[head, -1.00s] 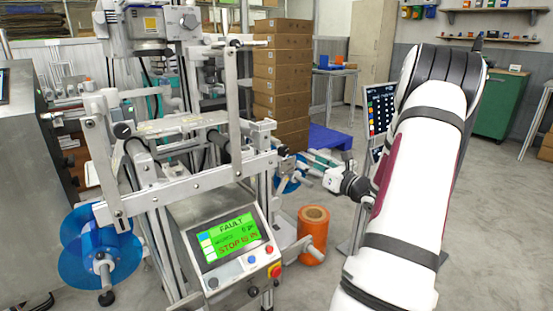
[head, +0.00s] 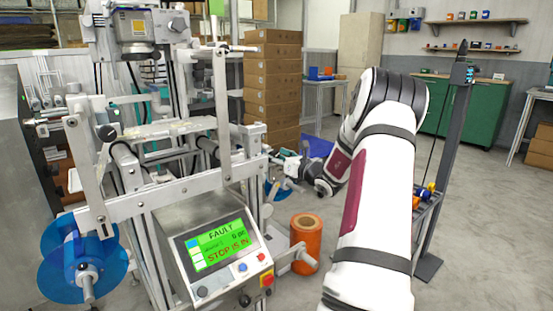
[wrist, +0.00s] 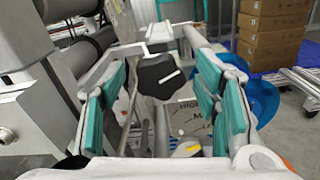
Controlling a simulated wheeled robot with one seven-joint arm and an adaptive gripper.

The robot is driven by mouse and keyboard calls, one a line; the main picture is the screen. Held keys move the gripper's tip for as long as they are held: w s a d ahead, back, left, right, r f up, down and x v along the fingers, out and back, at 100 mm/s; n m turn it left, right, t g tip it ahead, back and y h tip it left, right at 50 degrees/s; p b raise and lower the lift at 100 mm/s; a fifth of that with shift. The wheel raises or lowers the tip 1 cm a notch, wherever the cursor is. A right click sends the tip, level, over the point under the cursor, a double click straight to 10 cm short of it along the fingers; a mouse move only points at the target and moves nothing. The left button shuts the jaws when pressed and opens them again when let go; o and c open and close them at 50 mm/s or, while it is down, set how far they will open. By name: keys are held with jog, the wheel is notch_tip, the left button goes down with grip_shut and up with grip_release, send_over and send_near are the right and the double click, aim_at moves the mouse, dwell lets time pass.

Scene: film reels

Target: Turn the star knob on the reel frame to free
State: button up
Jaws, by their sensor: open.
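The star knob (wrist: 158,76) is dark, with a pale line on its face, and sits between the fingers in the wrist view. My gripper (wrist: 163,84) is open, with one teal-padded finger on each side of the knob. I cannot tell whether either pad touches it. In the head view my gripper (head: 288,165) is at the right side of the reel frame (head: 170,187), and the knob cannot be made out there. A blue reel (wrist: 262,102) lies just beyond the right finger. A printed label (wrist: 188,118) shows partly below the knob.
A panel (head: 217,245) on the frame reads FAULT. An orange roll (head: 305,243) stands below my gripper. Another blue reel (head: 55,250) is at the frame's lower left. Stacked cartons (head: 271,90) stand behind. Open floor lies to the right.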

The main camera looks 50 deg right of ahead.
jog(key=c, duration=1.2)
jog(key=shift+o, duration=0.2)
jog(key=shift+a+n+b, duration=0.1)
jog(key=shift+n+b, duration=3)
jog(key=shift+n, duration=0.9)
jog(key=o, duration=1.2)
jog(key=shift+c, duration=0.2)
